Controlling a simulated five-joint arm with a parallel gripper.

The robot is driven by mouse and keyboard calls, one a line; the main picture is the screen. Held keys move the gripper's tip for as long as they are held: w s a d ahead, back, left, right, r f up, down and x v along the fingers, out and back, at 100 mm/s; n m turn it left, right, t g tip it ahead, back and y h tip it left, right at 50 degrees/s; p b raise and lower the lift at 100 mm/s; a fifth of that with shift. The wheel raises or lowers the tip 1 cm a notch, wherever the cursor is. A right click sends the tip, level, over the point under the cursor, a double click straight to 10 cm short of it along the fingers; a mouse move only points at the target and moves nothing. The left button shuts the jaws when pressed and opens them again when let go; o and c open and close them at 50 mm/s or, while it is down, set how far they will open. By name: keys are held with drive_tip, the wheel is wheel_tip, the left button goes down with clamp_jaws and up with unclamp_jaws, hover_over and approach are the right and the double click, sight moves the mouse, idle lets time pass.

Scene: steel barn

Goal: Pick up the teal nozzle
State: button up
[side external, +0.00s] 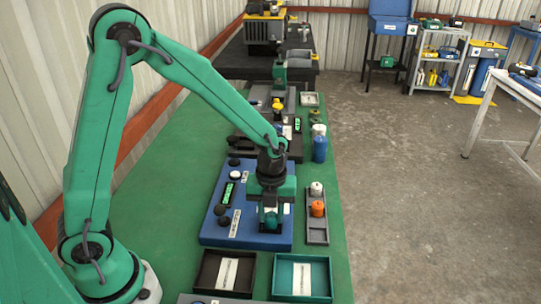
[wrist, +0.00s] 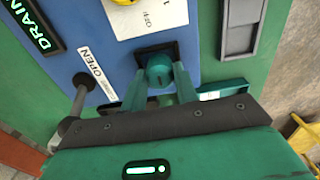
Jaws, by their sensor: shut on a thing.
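The teal nozzle (wrist: 158,70) shows in the wrist view, in a black square seat (wrist: 143,51) on the blue panel (wrist: 206,68). My gripper (wrist: 160,84) has its two teal fingers on either side of the nozzle, shut on it. In the side external view my gripper (side external: 270,222) points down over the right part of the blue panel (side external: 213,236). The nozzle cannot be told apart from the teal fingers there. I cannot tell whether it is still seated or slightly lifted.
A grey rack (side external: 318,237) with a white nozzle (side external: 316,188) and an orange nozzle (side external: 317,209) stands right of the panel. A dark tray (side external: 204,273) and a teal tray (side external: 322,280) lie in front. Black knobs (side external: 222,222) rise from the panel's left side.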

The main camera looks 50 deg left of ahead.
sight(272, 216)
drive_tip(key=shift+r, duration=0.15)
drive_tip(key=shift+r, duration=0.55)
drive_tip(key=r, duration=0.3)
drive_tip(key=shift+s+d+r, duration=0.1)
drive_tip(key=shift+s+d, duration=0.05)
drive_tip(key=shift+d, duration=0.1)
drive_tip(key=s+d+r, duration=0.6)
drive_tip(key=s+d, duration=0.1)
drive_tip(key=d, duration=0.1)
drive_tip(key=shift+d+r, duration=0.2)
drive_tip(key=shift+d, duration=0.05)
